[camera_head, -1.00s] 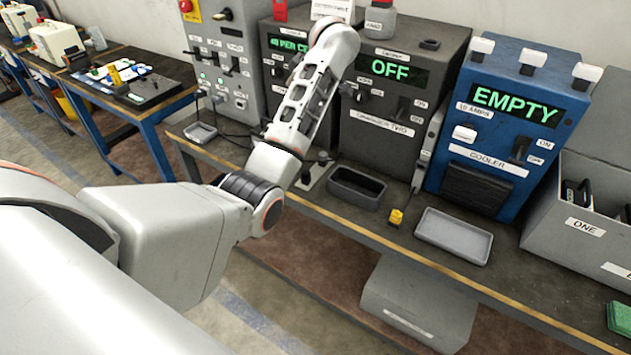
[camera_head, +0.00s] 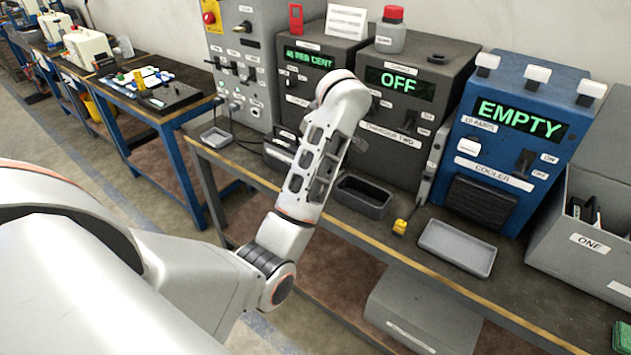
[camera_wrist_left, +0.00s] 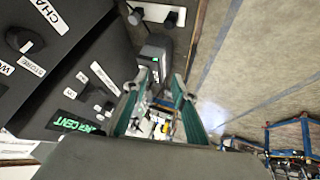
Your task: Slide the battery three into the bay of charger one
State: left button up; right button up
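Charger one (camera_head: 318,62) is the dark cabinet left of charger two, and its green display reads about 40 per cent. A dark grey block (camera_head: 280,154) sits low in front of it, partly hidden by my left forearm; whether this is battery three in the bay, I cannot tell. My left gripper (camera_wrist_left: 159,82) is mostly hidden behind the forearm in the head view. In the left wrist view its teal-lined fingers are spread, with a dark block (camera_wrist_left: 155,52) at or just beyond the tips; contact is unclear. My right gripper is out of view.
Charger two (camera_head: 408,97) reads OFF. The blue cooler (camera_head: 500,135) reads EMPTY. An empty dark tray (camera_head: 362,194), a yellow piece (camera_head: 400,227) and a grey tray (camera_head: 457,248) lie along the bench front. A bin labelled ONE (camera_head: 585,240) stands at right.

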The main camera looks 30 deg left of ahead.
pick_arm(q)
jog(key=s+d+f+m+t+h, duration=0.2)
jog(key=s+d+f+m, duration=0.2)
jog(key=s, duration=0.3)
jog(key=shift+s+d+f, duration=0.35)
jog(key=shift+d+f, duration=0.2)
jog(key=shift+d, duration=0.2)
jog(key=shift+f, duration=0.1)
jog(key=s+d+f+m+t+h, duration=0.1)
jog(key=s+d+f+m, duration=0.15)
jog(key=f, duration=0.45)
jog(key=s+d+f+m+h, duration=0.1)
jog(key=s+f+m, duration=0.15)
jog(key=f, duration=0.35)
jog(key=s+d+f+m+t+h, duration=0.1)
jog(key=d+f+m, duration=0.15)
jog(key=f, duration=0.45)
jog(key=s+d+f+m+t+h, duration=0.1)
jog(key=s+f+m, duration=0.3)
jog(key=s, duration=0.4)
jog(key=s+d+f+m+h, duration=0.2)
jog(key=s+d+f+m, duration=0.1)
jog(key=s, duration=0.5)
jog(key=shift+d+f+m+t, duration=0.4)
jog(key=shift+d+f, duration=0.15)
jog(key=shift+f, duration=0.2)
